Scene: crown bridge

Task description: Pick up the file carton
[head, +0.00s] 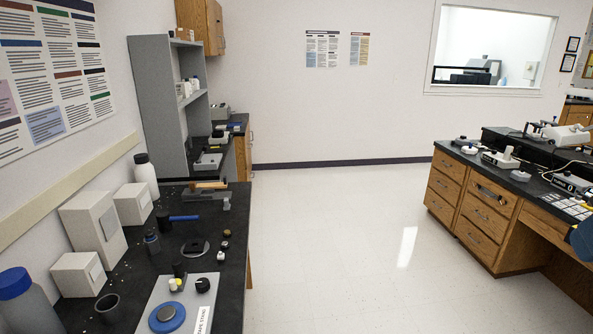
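Three plain whitish cartons stand along the wall side of the black bench on the left in the head view. One is a tall carton (95,228), one a smaller carton (133,203) behind it, and one a low carton (79,274) in front of it. Each has a small pale panel on a face, too small to read. I cannot tell which of them is the file carton. All three are upright and nothing holds them. My gripper is not in view.
A pale board (189,290) with a blue disc lies at the bench front. The floor (340,240) between benches is clear.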

